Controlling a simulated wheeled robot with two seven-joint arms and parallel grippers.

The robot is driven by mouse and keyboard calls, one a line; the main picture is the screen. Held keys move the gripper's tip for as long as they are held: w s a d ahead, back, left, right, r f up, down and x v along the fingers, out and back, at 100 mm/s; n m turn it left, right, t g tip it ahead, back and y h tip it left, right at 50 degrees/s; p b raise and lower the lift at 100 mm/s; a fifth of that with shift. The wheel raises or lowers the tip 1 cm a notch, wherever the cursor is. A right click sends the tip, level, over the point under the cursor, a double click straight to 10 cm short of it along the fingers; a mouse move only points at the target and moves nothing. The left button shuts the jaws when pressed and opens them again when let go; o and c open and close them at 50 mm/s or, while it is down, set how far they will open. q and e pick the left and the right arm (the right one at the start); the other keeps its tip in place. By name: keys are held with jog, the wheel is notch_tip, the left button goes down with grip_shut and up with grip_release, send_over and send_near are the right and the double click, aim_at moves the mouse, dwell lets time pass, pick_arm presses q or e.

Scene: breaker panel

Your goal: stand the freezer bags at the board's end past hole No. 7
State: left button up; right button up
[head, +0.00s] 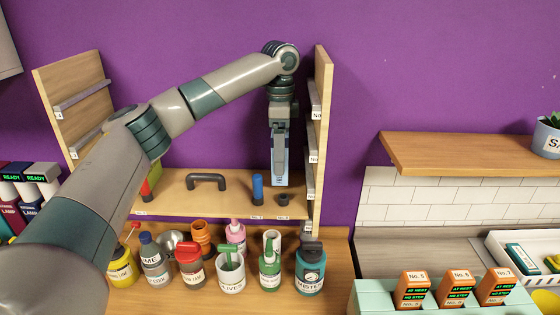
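My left gripper (279,133) points straight down over the right end of the wooden board (224,204), close to the upright side panel. It is shut on a narrow pale blue pack, which I take to be the freezer bags (284,176); the fingers cover much of it. The pack is upright, its lower end just above or at the board; I cannot tell if it touches. A blue peg (258,187) stands left of it, and a small dark fitting (283,199) is in front of it. Labels on the board's front edge are too small to read surely. My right gripper is not in view.
The side panel (322,150) with small ledges rises close to the right of the gripper. A black handle (206,181) sits further left on the board. Several jars and bottles (230,270) crowd the counter in front. A green rack with orange boxes (413,289) stands at right.

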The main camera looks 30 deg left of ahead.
pick_arm(q)
jog(key=shift+f+p, duration=0.3)
jog(key=shift+p, duration=0.15)
notch_tip(320, 180, down, 2)
jog(key=shift+f+p, duration=0.1)
jog(key=shift+p, duration=0.7)
jog(key=shift+w+f+p, duration=0.1)
jog(key=shift+p, duration=0.2)
jog(key=shift+f, duration=0.25)
jog(key=shift+w+f, duration=0.1)
jog(key=shift+f, duration=0.05)
jog(key=shift+f, duration=0.1)
jog(key=o, duration=1)
